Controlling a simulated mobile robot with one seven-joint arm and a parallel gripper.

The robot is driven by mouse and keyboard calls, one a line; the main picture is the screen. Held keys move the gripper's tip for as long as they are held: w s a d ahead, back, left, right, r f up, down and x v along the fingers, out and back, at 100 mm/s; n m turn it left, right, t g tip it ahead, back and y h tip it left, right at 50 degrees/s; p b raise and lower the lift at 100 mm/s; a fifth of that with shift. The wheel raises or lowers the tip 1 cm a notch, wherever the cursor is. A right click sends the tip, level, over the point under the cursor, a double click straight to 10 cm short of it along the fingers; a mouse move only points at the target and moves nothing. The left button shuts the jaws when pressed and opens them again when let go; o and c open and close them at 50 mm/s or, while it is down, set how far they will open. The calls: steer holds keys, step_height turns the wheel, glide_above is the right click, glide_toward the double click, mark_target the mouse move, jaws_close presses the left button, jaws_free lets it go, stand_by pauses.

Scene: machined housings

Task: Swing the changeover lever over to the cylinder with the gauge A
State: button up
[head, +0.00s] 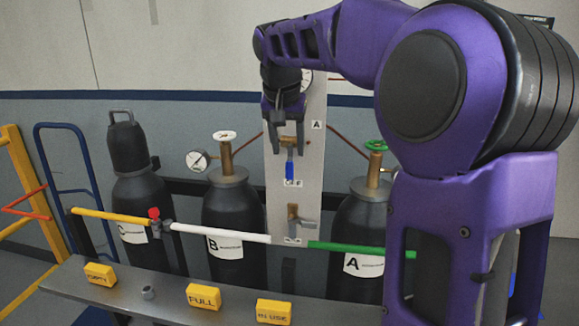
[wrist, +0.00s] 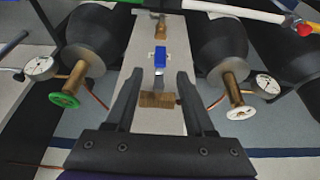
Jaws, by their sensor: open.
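The changeover lever has a blue handle (head: 289,171) that hangs straight down the pale panel (head: 311,190) from a brass valve body (head: 288,142). The blue handle also shows in the wrist view (wrist: 160,56), with the brass body (wrist: 160,99) behind it. My gripper (head: 288,150) is open, its fingers on either side of the valve and lever stem; contact cannot be told. Cylinder A (head: 356,225), with a green handwheel (head: 376,146), stands right of the panel; its gauge (wrist: 41,67) shows in the wrist view. A tag "A" (head: 316,125) sits high on the panel, beside a dial partly hidden by my arm.
Cylinder B (head: 234,215) stands left of the panel, with a white handwheel (head: 224,136) and gauge (head: 198,160). Cylinder C (head: 140,195) is further left. A second brass valve (head: 293,217) is lower down. White and green bars (head: 360,249) cross in front, above a shelf with yellow signs (head: 203,296).

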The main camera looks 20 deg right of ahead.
mark_target(290, 162)
steer(key=x, duration=0.6)
jaws_close()
steer(key=shift+r, duration=0.1)
stand_by(1.2)
